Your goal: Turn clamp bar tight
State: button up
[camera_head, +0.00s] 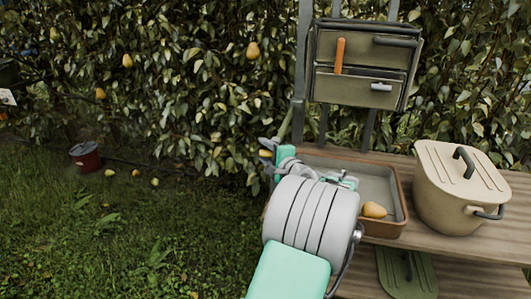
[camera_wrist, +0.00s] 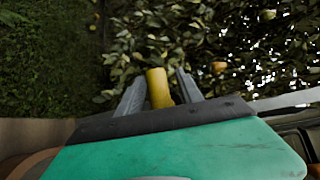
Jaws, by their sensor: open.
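My gripper (camera_wrist: 155,82) is open in the wrist view, its two grey fingers apart. A yellow, bar-like piece (camera_wrist: 159,89) shows between the fingers; I cannot tell whether they touch it. In the head view, my gripper (camera_head: 267,146) is at the left end of the bench, beside the hedge, and a small yellow-orange piece (camera_head: 265,154) shows there. I cannot tell for sure whether this piece is the clamp bar. An upright orange bar (camera_head: 340,56) is on the front of the olive cabinet (camera_head: 325,84). My arm hides part of the bench's left end.
A brown-rimmed tray (camera_head: 404,205) on the wooden bench (camera_head: 475,241) holds a pear (camera_head: 374,210). A lidded beige pot (camera_head: 447,205) stands right of it. A green board (camera_head: 412,280) is below. Pears hang in the hedge. A red bucket (camera_head: 86,160) stands on the grass at left.

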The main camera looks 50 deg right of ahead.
jog(key=shift+c, duration=0.4)
grip_shut()
jog(key=n+g+p, duration=0.2)
jog(key=g+p, duration=0.1)
jog(key=p, duration=0.2)
jog(key=shift+s+f+p, duration=0.1)
jog(key=shift+p, duration=0.3)
jog(key=shift+d+f+g, duration=0.1)
jog(key=shift+f+g, duration=0.2)
jog(key=shift+f, duration=0.05)
jog(key=shift+o, duration=0.4)
grip_release()
